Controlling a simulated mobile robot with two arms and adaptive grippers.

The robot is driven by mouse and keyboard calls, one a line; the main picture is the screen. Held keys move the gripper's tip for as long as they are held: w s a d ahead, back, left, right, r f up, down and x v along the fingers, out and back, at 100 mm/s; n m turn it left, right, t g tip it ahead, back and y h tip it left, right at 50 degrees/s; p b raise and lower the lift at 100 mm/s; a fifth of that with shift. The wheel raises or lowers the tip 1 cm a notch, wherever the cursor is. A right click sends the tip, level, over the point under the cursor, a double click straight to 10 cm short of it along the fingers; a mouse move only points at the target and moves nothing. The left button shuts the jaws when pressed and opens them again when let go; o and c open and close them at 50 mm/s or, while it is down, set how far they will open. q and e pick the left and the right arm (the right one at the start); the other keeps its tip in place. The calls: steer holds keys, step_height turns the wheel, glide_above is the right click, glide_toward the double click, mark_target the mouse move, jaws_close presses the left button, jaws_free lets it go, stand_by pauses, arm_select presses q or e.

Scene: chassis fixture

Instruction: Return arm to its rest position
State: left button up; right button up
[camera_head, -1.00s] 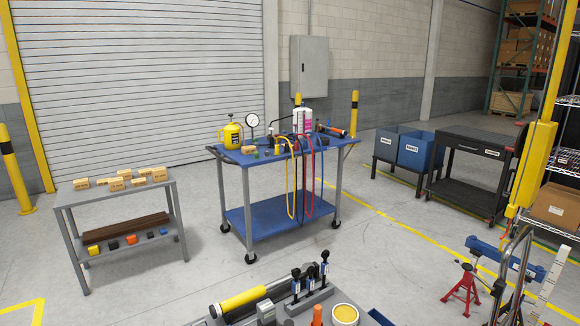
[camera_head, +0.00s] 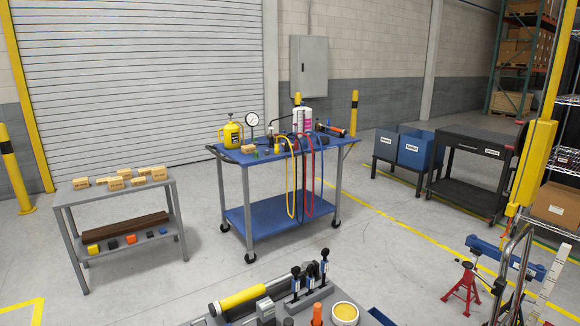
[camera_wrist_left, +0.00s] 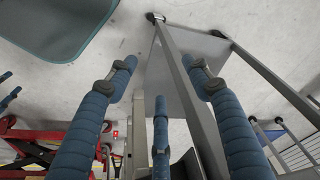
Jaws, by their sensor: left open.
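My left gripper (camera_wrist_left: 158,68) shows in the left wrist view, with blue ribbed fingers spread apart and nothing between them. It is open and empty. Behind the fingers are a grey metal frame with a flat panel (camera_wrist_left: 185,75) and the pale concrete floor. I cannot tell how far the fingers are from the frame. Neither arm nor gripper shows in the head view.
In the head view, a blue cart (camera_head: 275,212) with tools and hoses stands mid-floor. A grey shelf table (camera_head: 70,200) is left. A bench with a yellow cylinder (camera_head: 240,297) is at the bottom.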

arm_select(q)
steer(key=s+a+f, duration=0.1)
steer(key=s+f, duration=0.8)
steer(key=f, duration=0.3)
steer(key=s+a+f+g+b, duration=0.1)
steer(key=s+a+f, duration=0.1)
steer(key=s+f, duration=0.8)
steer(key=shift+s+a+f+g, duration=0.2)
steer(key=shift+f+g, duration=0.1)
steer(key=shift+f, duration=0.6)
